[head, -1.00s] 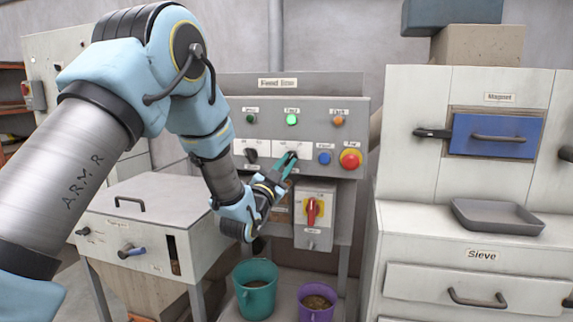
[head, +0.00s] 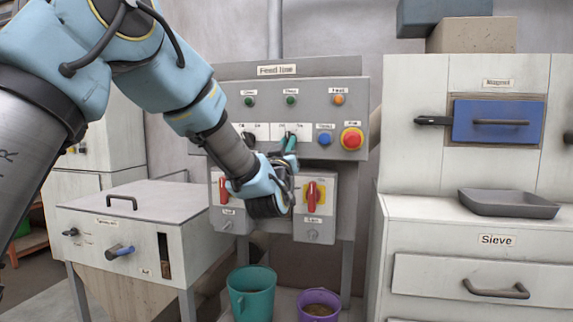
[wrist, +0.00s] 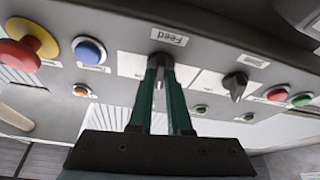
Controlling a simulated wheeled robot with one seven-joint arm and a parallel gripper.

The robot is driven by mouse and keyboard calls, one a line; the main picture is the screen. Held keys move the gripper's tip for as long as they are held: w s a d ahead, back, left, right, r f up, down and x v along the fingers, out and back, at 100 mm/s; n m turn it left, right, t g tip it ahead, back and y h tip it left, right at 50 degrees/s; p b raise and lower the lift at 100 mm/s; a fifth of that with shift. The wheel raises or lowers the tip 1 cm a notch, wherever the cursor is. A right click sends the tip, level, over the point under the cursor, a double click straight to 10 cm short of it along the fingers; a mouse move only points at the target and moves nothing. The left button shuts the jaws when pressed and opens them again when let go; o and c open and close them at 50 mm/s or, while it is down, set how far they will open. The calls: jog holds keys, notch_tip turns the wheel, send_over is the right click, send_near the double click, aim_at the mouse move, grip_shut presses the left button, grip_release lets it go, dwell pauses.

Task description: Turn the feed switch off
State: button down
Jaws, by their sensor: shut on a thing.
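My gripper (head: 290,142) has its green fingers shut on the feed switch at the middle of the grey control panel (head: 360,100). In the head view the fingers and wrist largely hide the switch. The wrist view shows the switch knob (wrist: 159,62) between the two fingertips, beside the "Feed" label (wrist: 168,37). The knob's exact angle is hard to read. The green lamp (head: 290,101) above the switch is dark.
Another black rotary switch (wrist: 235,84) sits beside it. On the other side are a blue button (head: 324,139) and a red emergency button (head: 352,138). Red-handled isolators (head: 312,195) hang below, with a teal bucket (head: 251,292) and purple bucket (head: 318,304) lower down.

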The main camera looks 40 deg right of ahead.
jog(key=shift+s+d+f+n+t+y+b, duration=0.1)
jog(key=shift+n+t+y+b, duration=0.4)
jog(key=shift+n+b, duration=0.7)
jog(key=shift+s+n+t+y+b, duration=0.1)
jog(key=shift+n+t+y+b, duration=0.45)
jog(key=shift+n, duration=1.05)
jog(key=shift+w+n+b, duration=0.1)
jog(key=shift+n+b, duration=0.2)
jog(key=c, duration=0.9)
grip_release()
jog(key=shift+o, duration=0.2)
jog(key=b+v, duration=0.2)
jog(key=v, duration=0.8)
jog(key=shift+s+a, duration=0.3)
